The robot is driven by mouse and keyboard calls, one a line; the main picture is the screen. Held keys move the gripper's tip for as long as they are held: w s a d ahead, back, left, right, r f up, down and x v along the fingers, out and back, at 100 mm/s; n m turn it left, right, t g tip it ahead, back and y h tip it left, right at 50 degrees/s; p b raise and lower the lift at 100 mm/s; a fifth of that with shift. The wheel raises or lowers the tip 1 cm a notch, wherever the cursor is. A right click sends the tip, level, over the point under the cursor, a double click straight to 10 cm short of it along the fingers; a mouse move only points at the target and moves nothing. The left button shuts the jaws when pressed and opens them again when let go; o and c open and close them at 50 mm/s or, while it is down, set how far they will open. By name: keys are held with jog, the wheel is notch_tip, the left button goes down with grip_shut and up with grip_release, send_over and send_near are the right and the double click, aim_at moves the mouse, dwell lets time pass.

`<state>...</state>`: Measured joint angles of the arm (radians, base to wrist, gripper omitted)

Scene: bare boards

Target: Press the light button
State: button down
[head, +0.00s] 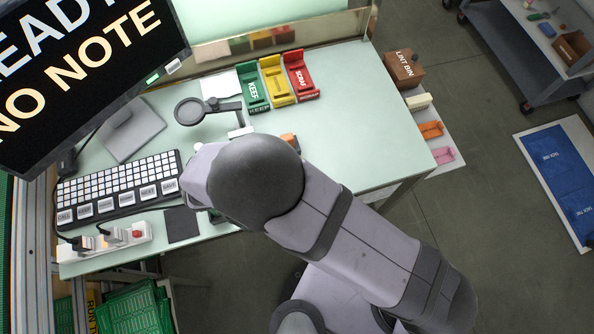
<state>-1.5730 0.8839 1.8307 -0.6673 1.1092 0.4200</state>
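A black button panel (119,186) lies on the left of the pale green table, with rows of small white keys and a front row of larger labelled white keys (127,199). The labels are mostly too small to read, so I cannot tell which one is the light button. My gripper's fingers are hidden behind the wrist.
A monitor (83,60) stands at the back left. A round magnifier (189,111) stands behind my wrist. Green (252,90), yellow (276,82) and red (300,77) trays sit at the back. A dark pad (182,224) lies right of the strip. The table's right side is clear.

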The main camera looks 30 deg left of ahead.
jog(key=shift+f, duration=0.1)
dwell(0.4)
jog(key=shift+f+b, duration=0.35)
dwell(0.4)
jog(key=shift+r+p, duration=0.35)
jog(key=shift+r, duration=0.25)
notch_tip(320, 180, up, 6)
jog(key=p, duration=0.4)
jog(key=shift+p, duration=0.3)
dwell(0.5)
